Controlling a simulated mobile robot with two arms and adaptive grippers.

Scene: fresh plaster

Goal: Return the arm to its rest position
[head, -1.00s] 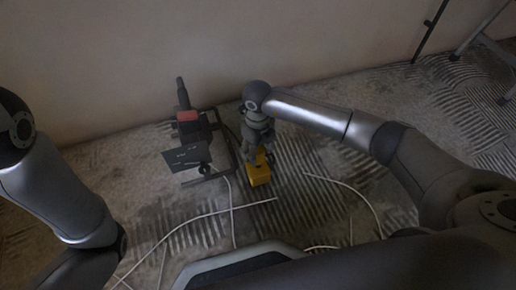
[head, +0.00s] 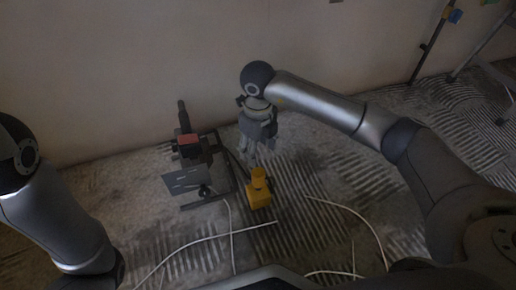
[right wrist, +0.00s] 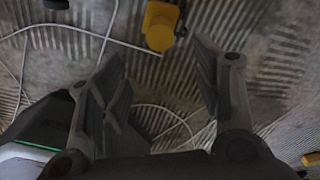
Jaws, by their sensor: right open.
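My right gripper (head: 258,156) hangs pointing down in the head view, above and just behind a yellow block-like object (head: 258,190) on the floor. In the right wrist view its two fingers (right wrist: 160,85) are spread apart with nothing between them. The yellow object (right wrist: 160,26) shows there beyond the fingertips, apart from them. My left arm comes in at the left edge of the head view; its gripper is out of frame.
A dark metal frame with a red-and-black tool (head: 188,146) stands left of the yellow object. White cables (head: 230,232) lie across the combed-plaster floor. A wall rises behind; thin stand legs (head: 430,45) are at the upper right.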

